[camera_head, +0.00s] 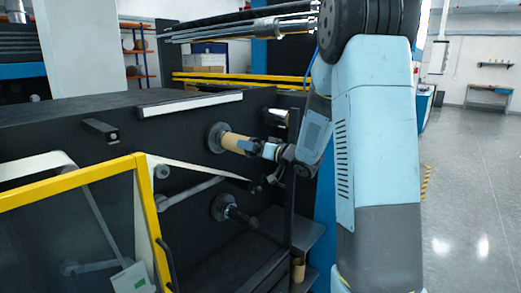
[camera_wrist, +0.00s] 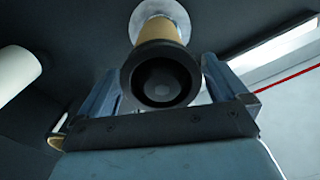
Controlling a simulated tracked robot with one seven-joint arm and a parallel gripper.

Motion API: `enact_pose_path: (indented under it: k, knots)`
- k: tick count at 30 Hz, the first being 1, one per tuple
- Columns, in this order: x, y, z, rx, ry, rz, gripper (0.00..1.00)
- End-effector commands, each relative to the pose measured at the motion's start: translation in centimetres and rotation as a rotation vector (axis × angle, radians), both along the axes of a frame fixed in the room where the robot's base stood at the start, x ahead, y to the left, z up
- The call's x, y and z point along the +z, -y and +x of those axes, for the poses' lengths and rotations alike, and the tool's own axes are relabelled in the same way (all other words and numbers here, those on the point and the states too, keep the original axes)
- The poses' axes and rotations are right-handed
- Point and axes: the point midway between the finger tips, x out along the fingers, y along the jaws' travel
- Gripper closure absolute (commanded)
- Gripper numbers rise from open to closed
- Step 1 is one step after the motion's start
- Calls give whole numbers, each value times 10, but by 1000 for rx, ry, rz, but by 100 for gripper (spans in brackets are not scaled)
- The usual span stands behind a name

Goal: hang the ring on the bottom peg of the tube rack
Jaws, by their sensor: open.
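A dark ring (camera_wrist: 160,75) faces the camera in the wrist view, at the near end of a brown cardboard tube (camera_wrist: 158,31). The tube sits on a spindle with a round flange and also shows in the head view (camera_head: 236,143). My gripper (camera_head: 264,150) is at the near end of that tube, with its fingers open. In the wrist view one finger stands on each side of the ring; I cannot tell whether they touch it. I cannot make out the tube rack or its bottom peg for certain; my arm hides part of the right side.
A second, empty spindle (camera_head: 226,209) juts out below. A dark upright post (camera_head: 293,180) stands close right of my gripper, with a short brown tube (camera_head: 298,270) low beside it. A yellow-framed guard (camera_head: 80,178) is at the left. Open floor (camera_head: 470,200) lies at the right.

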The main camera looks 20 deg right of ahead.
Motion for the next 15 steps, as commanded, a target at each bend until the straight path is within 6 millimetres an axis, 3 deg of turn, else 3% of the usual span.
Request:
enact_pose_path:
  k: [9,15]
  knots:
    - [0,-1,2,0,0,0,0]
    - [0,-1,2,0,0,0,19]
